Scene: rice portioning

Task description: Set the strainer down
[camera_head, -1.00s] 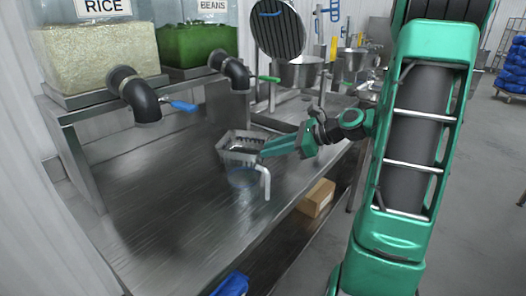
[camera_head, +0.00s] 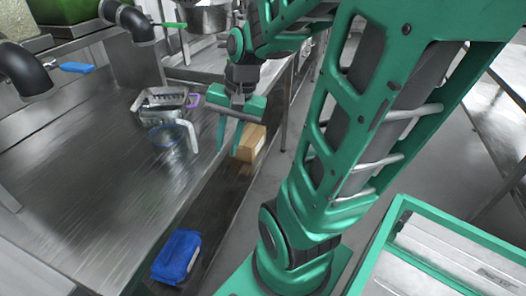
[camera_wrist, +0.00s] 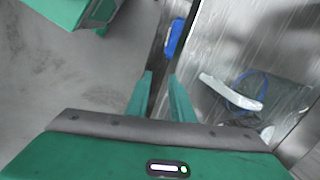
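My gripper (camera_head: 228,150) is open and empty, pointing down to the right of the strainer, past the counter's edge. In the wrist view, my gripper (camera_wrist: 159,82) shows two parted fingers with nothing between them.
The steel counter (camera_head: 85,170) is clear in front. A blue packet (camera_head: 177,257) and a cardboard box (camera_head: 249,144) lie on the shelf below. Black dispenser pipes with a blue lever (camera_head: 77,67) and a green lever (camera_head: 168,25) stand behind. A metal pot (camera_head: 205,17) is at the back.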

